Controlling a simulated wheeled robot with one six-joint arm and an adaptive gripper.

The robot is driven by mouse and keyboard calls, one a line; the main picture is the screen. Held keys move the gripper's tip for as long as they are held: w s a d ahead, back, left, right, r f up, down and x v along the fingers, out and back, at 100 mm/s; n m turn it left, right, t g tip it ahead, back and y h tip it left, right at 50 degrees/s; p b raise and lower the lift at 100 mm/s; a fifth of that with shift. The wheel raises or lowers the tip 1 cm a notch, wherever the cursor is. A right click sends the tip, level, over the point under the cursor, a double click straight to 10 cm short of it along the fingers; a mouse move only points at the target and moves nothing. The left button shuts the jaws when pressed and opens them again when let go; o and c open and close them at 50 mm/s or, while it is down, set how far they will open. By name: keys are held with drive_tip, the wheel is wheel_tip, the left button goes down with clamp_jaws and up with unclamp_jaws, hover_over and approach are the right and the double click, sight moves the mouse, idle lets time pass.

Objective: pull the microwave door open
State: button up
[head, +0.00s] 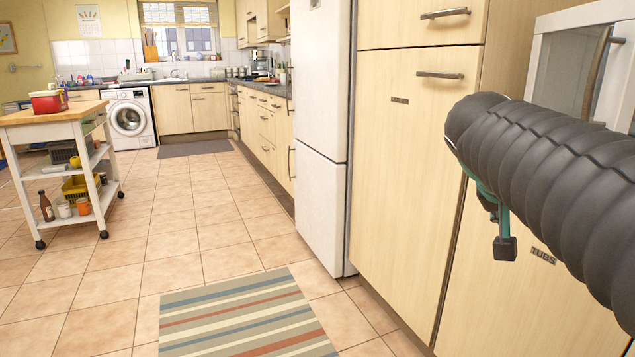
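The microwave (540,70) is at the upper right, a white-framed box with a dark glass front, cut off by the picture's right edge. A curved upright bar, which looks like its handle (597,70), stands in front of the glass. My arm covers the microwave's lower part, and I cannot tell whether the door is fully shut. My gripper (505,248) is mostly hidden behind my dark ribbed arm. Only a small dark tip on a teal link shows below the arm, in front of the pale cabinets. Its opening is hidden, and no contact with the handle shows.
Tall pale cabinets (405,165) and a white fridge (322,130) line the right side. A striped rug (245,315) lies on the tiled floor. A wheeled trolley (50,118) stands at the left, and a washing machine (129,117) is at the back. The middle floor is clear.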

drive_tip(key=s+a+f+n+y, duration=0.2)
drive_tip(key=s+a+f, duration=0.2)
drive_tip(key=a+f, duration=0.1)
drive_tip(key=s+a+f+n+y+p, duration=0.1)
drive_tip(key=s+a+f+n+y, duration=0.1)
drive_tip(key=s+a+f, duration=0.3)
drive_tip(key=s+a+f+n+y, duration=0.1)
drive_tip(key=s+a+f+y, duration=0.2)
drive_tip(key=a+f, duration=0.3)
drive_tip(key=shift+s+a+f+n+t+y+p, duration=0.1)
drive_tip(key=shift+s+f+n+t+y+p, duration=0.3)
drive_tip(key=shift+s+f, duration=0.55)
drive_tip(key=shift+c, duration=0.9)
drive_tip(key=shift+a+f, duration=0.2)
drive_tip(key=shift+f, duration=0.15)
clamp_jaws()
